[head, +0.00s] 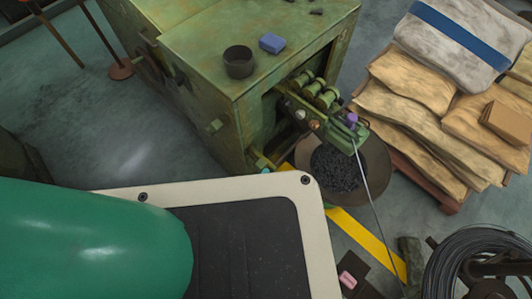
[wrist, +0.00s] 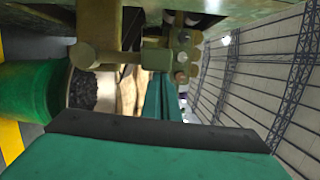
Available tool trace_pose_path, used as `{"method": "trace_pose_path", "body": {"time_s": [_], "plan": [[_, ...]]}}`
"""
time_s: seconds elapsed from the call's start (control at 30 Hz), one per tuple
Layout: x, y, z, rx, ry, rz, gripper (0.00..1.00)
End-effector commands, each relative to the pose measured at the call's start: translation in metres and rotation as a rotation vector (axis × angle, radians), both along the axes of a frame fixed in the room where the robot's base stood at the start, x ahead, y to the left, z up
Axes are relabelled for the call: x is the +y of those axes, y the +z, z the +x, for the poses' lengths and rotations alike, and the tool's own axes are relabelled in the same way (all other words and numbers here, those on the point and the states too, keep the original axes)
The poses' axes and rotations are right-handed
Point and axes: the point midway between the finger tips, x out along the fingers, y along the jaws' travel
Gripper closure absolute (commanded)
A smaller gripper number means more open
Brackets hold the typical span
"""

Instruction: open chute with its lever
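The green machine (head: 235,105) stands at the top centre of the head view. On its right side is a cluster of rollers, fittings and small knobs (head: 325,105), above a round bin of dark pieces (head: 340,168). I cannot tell for sure which part is the chute or its lever. In the wrist view, green-brown machine fittings (wrist: 140,55) with round ends fill the top. Teal finger surfaces of my gripper (wrist: 163,100) point at these fittings, beyond a dark palm. Whether the fingers are apart or hold anything is unclear.
A pallet of tan sacks (head: 420,110) stands at the right. A wire coil (head: 490,260) lies bottom right, with a wire running up to the machine. A dark cup (head: 239,62) and blue block (head: 272,43) sit on the machine.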

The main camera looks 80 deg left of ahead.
Motion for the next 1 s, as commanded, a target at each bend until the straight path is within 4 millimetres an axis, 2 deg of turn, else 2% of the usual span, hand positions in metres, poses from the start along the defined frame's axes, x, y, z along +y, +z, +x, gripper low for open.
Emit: {"method": "trace_pose_path", "body": {"time_s": [0.03, 0.37, 0.57, 0.77, 1.0], "plan": [[0.005, 0.002, -0.005, 0.0, 0.013, 0.003, 1.0], [0.006, 0.003, -0.006, 0.0, 0.017, 0.005, 1.0], [-0.001, 0.003, -0.002, -0.001, 0.015, 0.004, 1.0], [-0.031, 0.001, 0.019, -0.002, -0.005, 0.001, 1.0], [-0.074, -0.001, -0.01, 0.003, -0.011, -0.002, 1.0]]}}
